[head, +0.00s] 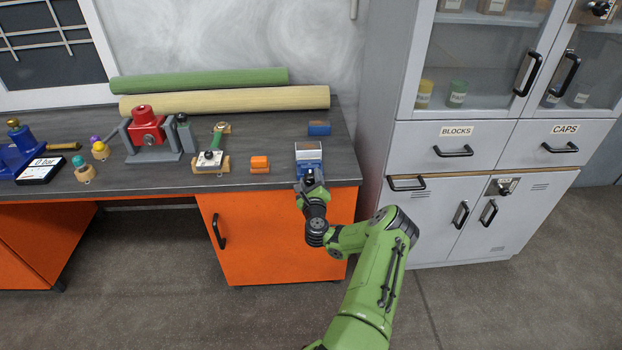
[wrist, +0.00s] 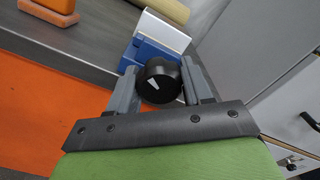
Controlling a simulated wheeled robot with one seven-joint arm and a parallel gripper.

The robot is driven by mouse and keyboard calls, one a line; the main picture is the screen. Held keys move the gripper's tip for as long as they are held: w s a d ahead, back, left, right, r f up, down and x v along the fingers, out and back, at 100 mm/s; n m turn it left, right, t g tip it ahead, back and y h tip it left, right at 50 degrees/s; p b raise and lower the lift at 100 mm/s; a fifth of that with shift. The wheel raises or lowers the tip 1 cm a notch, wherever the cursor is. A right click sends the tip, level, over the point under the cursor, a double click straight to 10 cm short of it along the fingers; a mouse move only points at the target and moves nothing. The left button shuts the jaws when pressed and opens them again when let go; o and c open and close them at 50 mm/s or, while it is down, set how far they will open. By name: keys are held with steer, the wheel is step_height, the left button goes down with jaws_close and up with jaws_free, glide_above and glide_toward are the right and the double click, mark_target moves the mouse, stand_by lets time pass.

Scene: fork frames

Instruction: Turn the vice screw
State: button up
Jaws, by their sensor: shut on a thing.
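The vice (head: 308,152) stands at the right end of the workbench, by its front edge. It has a blue body and a pale grey top plate. In the wrist view, the vice (wrist: 150,50) is beyond my fingers. Its screw ends in a round black knob (wrist: 158,82) with a white mark on its face. My gripper (wrist: 160,76) is shut on this knob, one grey finger on each side. In the head view my gripper (head: 311,182) is at the front of the vice, and the knob is hard to make out there.
The dark workbench top (head: 265,200) has an orange block (head: 260,165) left of the vice and a blue cylinder (head: 319,128) behind it. A red device (head: 146,128) and other tools are farther left. A grey cabinet (head: 400,170) stands close on the right.

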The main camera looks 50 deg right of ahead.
steer(key=shift+s+f+m, duration=0.1)
steer(key=shift+m, duration=0.4)
steer(key=shift+f, duration=0.1)
steer(key=o, duration=0.9)
steer(key=shift+c, duration=0.2)
steer(key=shift+o, duration=0.9)
